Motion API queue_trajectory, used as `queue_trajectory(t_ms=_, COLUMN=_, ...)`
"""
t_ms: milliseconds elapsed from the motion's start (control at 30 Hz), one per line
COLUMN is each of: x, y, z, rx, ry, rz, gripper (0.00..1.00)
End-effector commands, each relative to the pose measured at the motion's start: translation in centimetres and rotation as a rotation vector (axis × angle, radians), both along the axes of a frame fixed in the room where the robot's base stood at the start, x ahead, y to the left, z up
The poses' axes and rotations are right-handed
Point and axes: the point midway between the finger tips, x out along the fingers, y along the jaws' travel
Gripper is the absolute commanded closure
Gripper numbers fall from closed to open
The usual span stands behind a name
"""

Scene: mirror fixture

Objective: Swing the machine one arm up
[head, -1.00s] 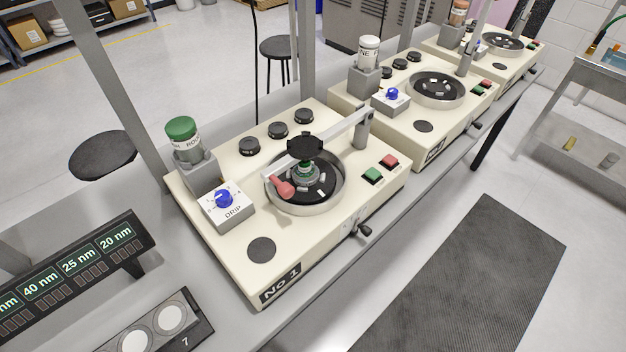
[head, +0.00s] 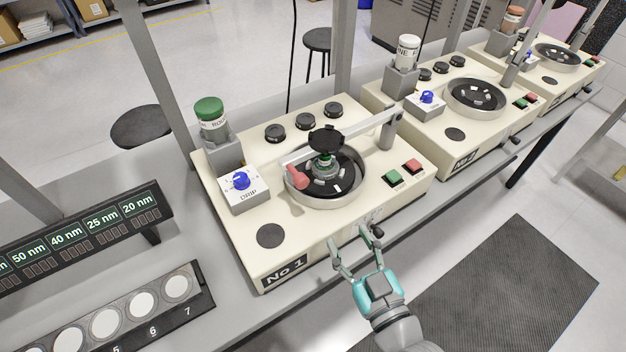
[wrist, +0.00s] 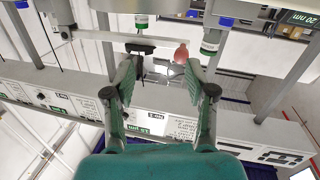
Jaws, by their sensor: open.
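Machine one (head: 250,262) is the cream unit labelled No 1. Its arm (head: 366,125) is a pale bar running from a grey post (head: 388,132) across the round dark plate (head: 340,185), lying low over it. A black disc (head: 326,139) sits on the arm's middle, and a red handle (head: 297,177) is at its free end. My gripper (head: 347,238) is open and empty at the machine's front edge, apart from the arm. In the wrist view, the red handle (wrist: 181,53) shows beyond my spread fingers (wrist: 160,68), nearer the right one, with the bar (wrist: 105,37) at upper left.
On machine one stand a green-capped bottle (head: 210,115), a DRIP dial box (head: 243,190), and green (head: 393,177) and red (head: 412,166) buttons. A grey frame post (head: 165,85) rises behind. Similar machines (head: 480,130) stand to the right. A disc tray (head: 120,310) is at lower left.

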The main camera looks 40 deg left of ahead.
Motion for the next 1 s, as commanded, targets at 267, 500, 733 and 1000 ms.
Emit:
queue_trajectory(t_ms=267, x=-0.4, y=4.2, z=3.7, rx=0.003, ry=-0.08, rz=0.139, gripper=0.44)
queue_trajectory(t_ms=500, x=0.6, y=6.5, z=3.9, rx=0.002, ry=-0.085, rz=0.15, gripper=0.44)
queue_trajectory(t_ms=733, x=2.4, y=10.2, z=3.8, rx=0.003, ry=-0.085, rz=0.148, gripper=0.44)
queue_trajectory(t_ms=1000, x=3.9, y=13.3, z=3.8, rx=0.003, ry=-0.083, rz=0.146, gripper=0.44)
